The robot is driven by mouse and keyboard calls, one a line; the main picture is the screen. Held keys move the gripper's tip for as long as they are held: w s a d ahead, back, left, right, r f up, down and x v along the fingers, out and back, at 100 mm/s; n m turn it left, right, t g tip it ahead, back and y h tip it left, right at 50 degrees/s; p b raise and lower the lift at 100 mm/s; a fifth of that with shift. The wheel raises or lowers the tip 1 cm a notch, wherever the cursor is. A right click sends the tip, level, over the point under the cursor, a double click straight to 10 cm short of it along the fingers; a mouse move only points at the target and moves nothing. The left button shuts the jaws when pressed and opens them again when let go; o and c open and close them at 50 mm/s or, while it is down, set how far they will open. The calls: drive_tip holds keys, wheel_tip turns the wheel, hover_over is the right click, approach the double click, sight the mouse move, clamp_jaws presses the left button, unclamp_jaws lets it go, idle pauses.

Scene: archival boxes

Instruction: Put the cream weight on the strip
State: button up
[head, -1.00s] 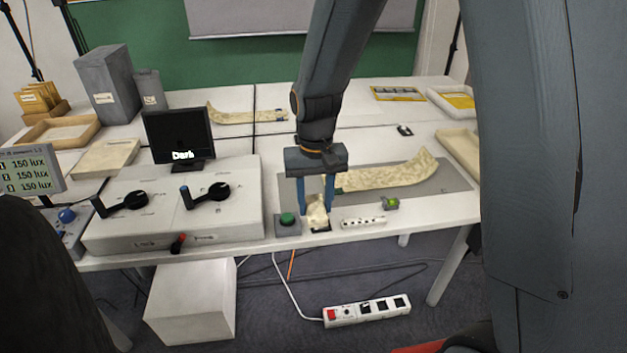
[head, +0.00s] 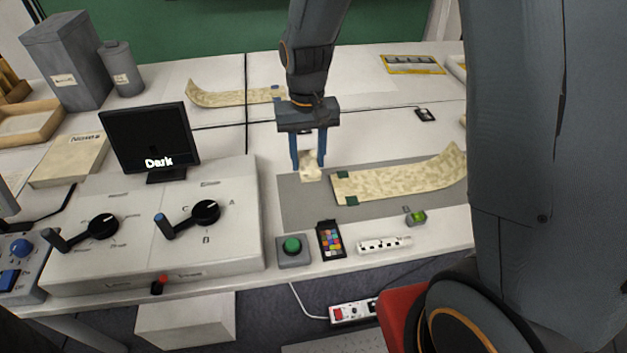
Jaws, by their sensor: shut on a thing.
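The cream weight (head: 311,173) is a small pale block between the two blue fingers of my gripper (head: 309,160), which is shut on it. It is over the left part of the grey mat (head: 298,205), to the left of the strip. I cannot tell whether it touches the mat. The strip (head: 400,181) is a long cream mottled piece lying on the mat, its right end curling up. Dark green pieces sit at its left end, one at the upper corner (head: 347,174) and one at the lower corner (head: 351,201).
A colour card (head: 331,240), a green button box (head: 293,251), a white bar (head: 383,245) and a small green-topped device (head: 415,217) line the front edge. The lever console (head: 130,250) and monitor (head: 150,137) stand left. Another mottled strip (head: 228,98) lies behind.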

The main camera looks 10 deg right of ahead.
wheel_tip(320, 180, down, 9)
drive_tip(key=shift+s+f+p, duration=0.1)
drive_tip(key=shift+p, duration=0.5)
drive_tip(key=shift+f, duration=0.1)
drive_tip(key=o, duration=1.4)
